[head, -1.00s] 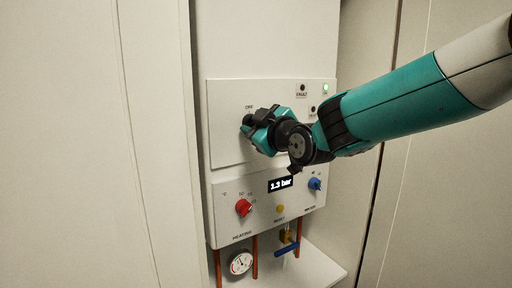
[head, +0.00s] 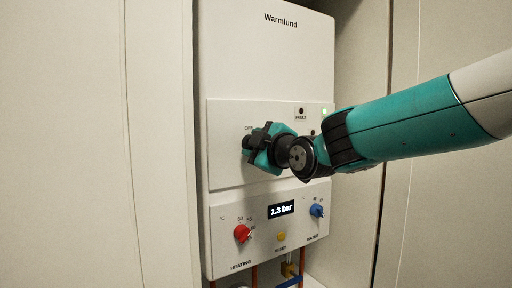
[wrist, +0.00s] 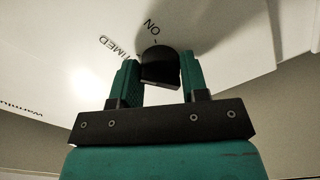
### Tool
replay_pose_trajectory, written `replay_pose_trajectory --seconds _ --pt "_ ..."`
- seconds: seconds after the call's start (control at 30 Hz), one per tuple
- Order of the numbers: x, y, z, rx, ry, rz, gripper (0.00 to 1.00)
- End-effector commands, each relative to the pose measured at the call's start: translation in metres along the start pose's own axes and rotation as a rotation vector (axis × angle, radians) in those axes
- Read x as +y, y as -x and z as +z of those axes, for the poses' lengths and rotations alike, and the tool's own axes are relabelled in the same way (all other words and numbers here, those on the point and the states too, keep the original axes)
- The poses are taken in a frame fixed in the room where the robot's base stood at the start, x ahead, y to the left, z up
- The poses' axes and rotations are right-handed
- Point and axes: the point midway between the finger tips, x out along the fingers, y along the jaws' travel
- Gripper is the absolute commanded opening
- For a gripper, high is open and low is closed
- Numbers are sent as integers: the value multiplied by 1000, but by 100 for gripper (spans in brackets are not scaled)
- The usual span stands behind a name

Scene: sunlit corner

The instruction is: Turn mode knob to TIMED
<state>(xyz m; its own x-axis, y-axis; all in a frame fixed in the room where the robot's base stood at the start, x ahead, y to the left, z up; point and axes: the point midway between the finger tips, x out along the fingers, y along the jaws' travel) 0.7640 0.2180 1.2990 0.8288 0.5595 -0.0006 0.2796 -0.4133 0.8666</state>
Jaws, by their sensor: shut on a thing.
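The black mode knob (wrist: 160,68) sits on the white upper panel (head: 226,168) of the boiler. The wrist view shows the printed words ON and TIMED beside it; which word the knob points at I cannot tell. My gripper (wrist: 157,82) is shut on the knob, one teal finger on each side. In the head view my gripper (head: 252,144) comes from the right and covers most of the knob. The word OFF shows just above the knob there.
The lower panel holds a red heating knob (head: 243,233), a blue water knob (head: 316,211), a yellow reset button (head: 281,236) and a display (head: 281,209) reading 1.3 bar. Cabinet walls stand close on both sides.

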Motion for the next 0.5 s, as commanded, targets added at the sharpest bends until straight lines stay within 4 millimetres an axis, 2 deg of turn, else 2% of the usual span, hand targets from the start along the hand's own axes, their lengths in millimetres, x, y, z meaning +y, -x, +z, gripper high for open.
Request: replay_pose_trajectory --seconds 0.13,0.17,0.23,0.27,0.5 --pt "0 0 0 1 -1 -1 18" --pt "0 0 0 1 -1 -1 46" --pt "0 0 0 1 -1 -1 62" --pt "0 0 0 1 -1 -1 66" --pt "0 0 0 1 -1 0 66"
